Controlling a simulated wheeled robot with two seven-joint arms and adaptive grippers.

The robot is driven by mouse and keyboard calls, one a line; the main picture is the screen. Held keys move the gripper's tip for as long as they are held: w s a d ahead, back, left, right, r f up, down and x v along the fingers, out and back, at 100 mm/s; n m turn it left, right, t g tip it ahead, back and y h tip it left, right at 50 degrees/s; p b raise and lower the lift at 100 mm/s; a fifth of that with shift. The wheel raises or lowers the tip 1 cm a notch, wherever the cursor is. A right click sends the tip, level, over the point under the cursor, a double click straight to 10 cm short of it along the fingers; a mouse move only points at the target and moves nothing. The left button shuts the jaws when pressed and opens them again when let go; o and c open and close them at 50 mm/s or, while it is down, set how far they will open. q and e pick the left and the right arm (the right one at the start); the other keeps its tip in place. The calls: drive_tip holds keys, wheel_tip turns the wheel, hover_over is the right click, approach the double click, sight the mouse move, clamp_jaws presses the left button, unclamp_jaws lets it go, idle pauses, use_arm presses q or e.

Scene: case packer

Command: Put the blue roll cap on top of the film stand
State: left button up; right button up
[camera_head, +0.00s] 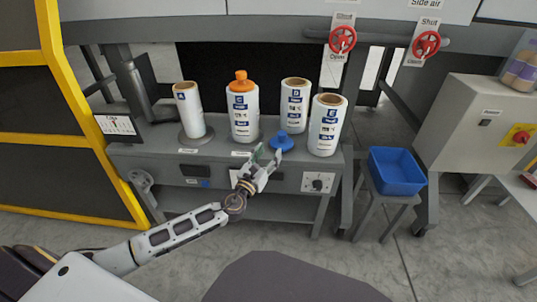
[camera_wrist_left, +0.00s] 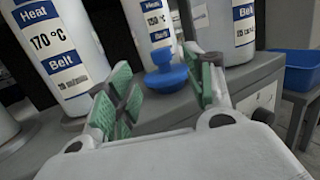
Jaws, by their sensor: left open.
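The blue roll cap (camera_head: 283,141) sits on the grey bench top, in front of the white film rolls. In the left wrist view the blue cap (camera_wrist_left: 165,74) shows ahead, between the finger directions. My left gripper (camera_head: 268,155) is open and empty, just short of the cap and apart from it; its green-padded fingers also show in the left wrist view (camera_wrist_left: 163,90). A film roll (camera_head: 188,109) on a round grey base stands at the bench's left, likely the film stand, though I cannot tell for sure. My right gripper is not in view.
A film roll (camera_head: 243,112) wears an orange cap (camera_head: 241,80). Two uncapped rolls (camera_head: 294,104) (camera_head: 327,124) stand to its right. A blue bin (camera_head: 397,171) is on a stool at right. A small screen (camera_head: 118,126) is at the bench's left end.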

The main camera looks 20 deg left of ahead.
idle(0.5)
use_arm(q)
drive_tip(key=s+d+f+n+g+y, duration=0.15)
drive_tip(key=s+f+n+g, duration=0.25)
drive_tip(key=s+f+n, duration=0.5)
drive_tip(key=s+f+n+g+y, duration=0.25)
drive_tip(key=f+n, duration=0.45)
drive_tip(key=n, duration=0.5)
drive_tip(key=s+d+f+n+g+h, duration=0.2)
drive_tip(key=s+d+f+n+g, duration=0.2)
drive_tip(key=s+n, duration=0.3)
drive_tip(key=s+d+f+n+g+h, duration=0.3)
drive_tip(key=s+n, duration=0.4)
drive_tip(key=s, duration=0.4)
drive_tip(key=shift+d+f+g, duration=0.35)
drive_tip(key=shift+d+f, duration=0.1)
drive_tip(key=shift+f, duration=0.1)
drive_tip(key=shift+s+a, duration=0.1)
drive_tip(key=shift+s, duration=0.05)
